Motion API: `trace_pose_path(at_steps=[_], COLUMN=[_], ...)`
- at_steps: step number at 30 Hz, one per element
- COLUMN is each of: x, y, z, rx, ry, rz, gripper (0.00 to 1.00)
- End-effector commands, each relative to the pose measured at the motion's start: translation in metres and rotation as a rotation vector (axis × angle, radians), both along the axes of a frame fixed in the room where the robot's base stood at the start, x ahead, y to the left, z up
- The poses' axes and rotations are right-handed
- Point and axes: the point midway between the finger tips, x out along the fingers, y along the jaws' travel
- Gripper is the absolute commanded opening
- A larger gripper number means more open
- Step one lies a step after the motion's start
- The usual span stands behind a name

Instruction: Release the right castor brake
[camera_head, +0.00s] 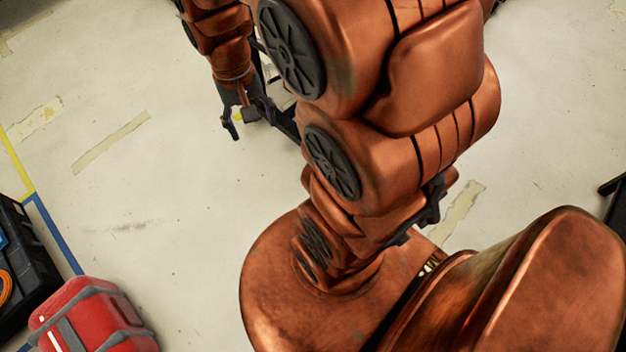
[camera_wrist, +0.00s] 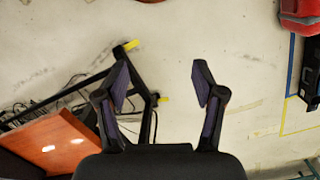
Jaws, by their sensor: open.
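The wrist view shows a black-framed cart or stand with a reddish-brown top (camera_wrist: 62,143). Two yellow tabs, which look like the castor brakes, show on it: a far tab (camera_wrist: 131,45) at the end of a black leg and a near tab (camera_wrist: 164,99) between my fingers. I cannot tell which is the right one. My gripper (camera_wrist: 162,70) is open and empty, with its left finger overlapping the frame in the picture. In the head view my gripper (camera_head: 243,117) is low over the floor, beside the black frame (camera_head: 285,121), which my arm mostly hides.
A red case (camera_head: 92,318) lies on the floor at lower left, by a black crate (camera_head: 38,262) with an orange cable. Dark cables (camera_wrist: 40,103) lie by the cart. Pale floor marked with tape is clear to the left of my gripper in the head view.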

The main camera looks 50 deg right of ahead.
Motion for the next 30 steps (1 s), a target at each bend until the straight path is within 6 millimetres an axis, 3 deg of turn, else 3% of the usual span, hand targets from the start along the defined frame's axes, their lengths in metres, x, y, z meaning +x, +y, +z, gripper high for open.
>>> trace_pose_path(at_steps=[1, 8, 15, 25, 30], x=[0.011, 0.056, 0.092, 0.122, 0.126], y=[-0.009, -0.051, -0.099, -0.166, -0.197], z=[-0.023, -0.094, -0.178, -0.308, -0.381], rx=[-0.004, -0.029, -0.051, -0.078, -0.086], ry=[0.001, -0.012, -0.022, -0.040, -0.046], rz=[-0.039, -0.206, -0.375, -0.596, -0.708], gripper=[0.69, 0.69, 0.69, 0.69, 0.69])
